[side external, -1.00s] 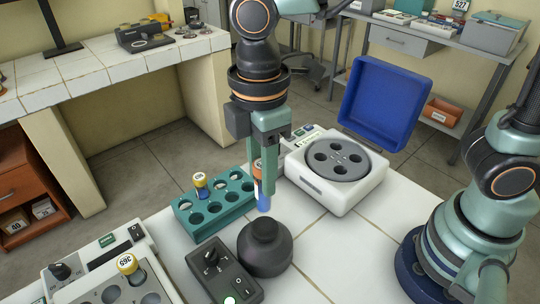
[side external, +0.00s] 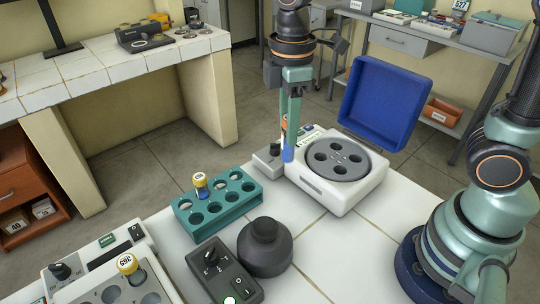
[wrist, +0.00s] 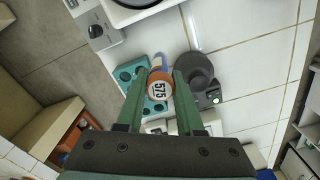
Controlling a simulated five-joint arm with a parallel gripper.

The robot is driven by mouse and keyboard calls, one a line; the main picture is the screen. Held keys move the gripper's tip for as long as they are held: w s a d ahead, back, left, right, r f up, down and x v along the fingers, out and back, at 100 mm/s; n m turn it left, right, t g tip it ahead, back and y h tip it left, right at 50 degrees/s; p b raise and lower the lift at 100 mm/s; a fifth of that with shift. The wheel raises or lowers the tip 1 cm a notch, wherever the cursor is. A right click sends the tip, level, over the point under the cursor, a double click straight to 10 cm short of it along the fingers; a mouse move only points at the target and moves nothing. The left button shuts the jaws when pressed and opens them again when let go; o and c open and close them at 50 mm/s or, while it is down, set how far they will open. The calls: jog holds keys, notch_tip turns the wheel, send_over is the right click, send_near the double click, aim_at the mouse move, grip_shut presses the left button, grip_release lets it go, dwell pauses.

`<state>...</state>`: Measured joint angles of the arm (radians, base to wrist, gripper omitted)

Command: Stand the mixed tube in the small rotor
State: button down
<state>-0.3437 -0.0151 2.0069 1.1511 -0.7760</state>
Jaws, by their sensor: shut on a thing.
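My gripper (side external: 289,125) is shut on a tube with an orange cap (wrist: 159,86) marked 575. The tube's blue lower end (side external: 288,154) points down below the fingers. In the side view it appears at the left edge of the white centrifuge (side external: 325,196), above the worktop; its exact height is unclear. The grey small rotor (side external: 337,160) has several dark round holes and lies right of the tube. The blue lid (side external: 384,104) stands open behind it. In the wrist view only the centrifuge's edge (wrist: 130,14) shows at the top.
A teal rack (side external: 217,204) holds a yellow-capped tube (side external: 201,181). A dark round mixer (side external: 265,250) and its control box (side external: 224,272) stand in front. A grey knobbed box (side external: 267,160) is beside the centrifuge. White tiles at front right are clear.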

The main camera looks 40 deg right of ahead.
jog(key=w+d+m, duration=0.2)
jog(key=d+m, duration=0.1)
jog(key=d, duration=1)
jog(key=shift+s+f, duration=0.2)
jog(key=shift+f, duration=2.75)
jog(key=shift+f, duration=0.45)
jog(key=shift+f, duration=0.75)
jog(key=shift+f, duration=0.15)
jog(key=shift+f, duration=1.5)
